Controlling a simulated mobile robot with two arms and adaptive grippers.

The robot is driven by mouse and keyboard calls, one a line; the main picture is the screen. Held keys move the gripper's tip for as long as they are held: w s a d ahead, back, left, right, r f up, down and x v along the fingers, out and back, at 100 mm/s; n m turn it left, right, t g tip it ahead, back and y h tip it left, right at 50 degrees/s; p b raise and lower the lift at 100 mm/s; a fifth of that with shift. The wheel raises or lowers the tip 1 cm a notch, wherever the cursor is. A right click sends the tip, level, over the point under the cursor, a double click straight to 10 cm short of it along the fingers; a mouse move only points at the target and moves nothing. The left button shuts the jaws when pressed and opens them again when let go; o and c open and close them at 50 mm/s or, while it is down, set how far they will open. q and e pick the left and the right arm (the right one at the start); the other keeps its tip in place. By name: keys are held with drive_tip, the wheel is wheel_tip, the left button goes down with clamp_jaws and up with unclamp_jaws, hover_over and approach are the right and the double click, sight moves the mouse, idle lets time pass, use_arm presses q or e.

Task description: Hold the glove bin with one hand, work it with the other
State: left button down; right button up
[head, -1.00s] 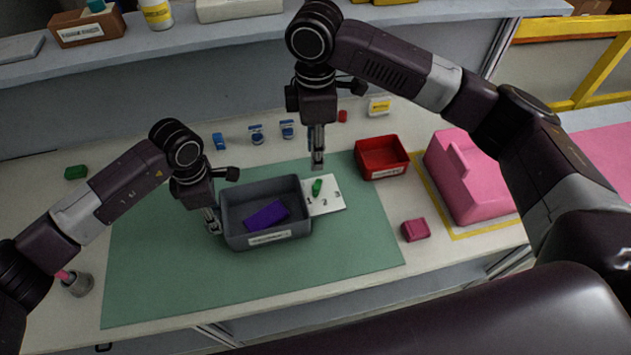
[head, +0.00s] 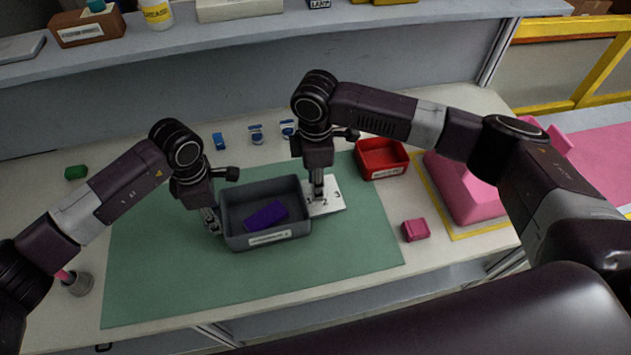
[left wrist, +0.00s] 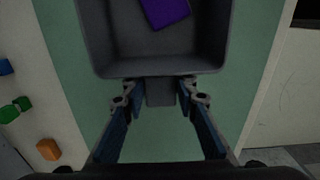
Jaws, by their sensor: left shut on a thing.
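The grey glove bin (head: 290,231), an open tray with a white label on its front, sits on the green mat (head: 180,288). A purple block (head: 266,215) lies inside it. My left gripper (head: 213,222) is at the bin's left side. In the left wrist view, my left gripper's fingers (left wrist: 154,94) are on both sides of a tab on the bin (left wrist: 155,66). My right gripper (head: 318,196) is low over the white numbered card (head: 334,202) just right of the bin; its fingertips are too small to read. The green piece on the card is hidden.
A red bin (head: 382,159) and a pink block (head: 415,230) lie to the right, near a large pink shape (head: 465,190). Several small blue items stand behind the mat. A grey cup (head: 80,285) stands at left. The mat's front is clear.

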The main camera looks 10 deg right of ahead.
clamp_jaws()
drive_tip(key=shift+a, duration=0.1)
drive_tip(key=shift+w+a+m, duration=0.2)
drive_tip(key=shift+w+m, duration=0.05)
drive_tip(key=shift+m, duration=0.85)
unclamp_jaws()
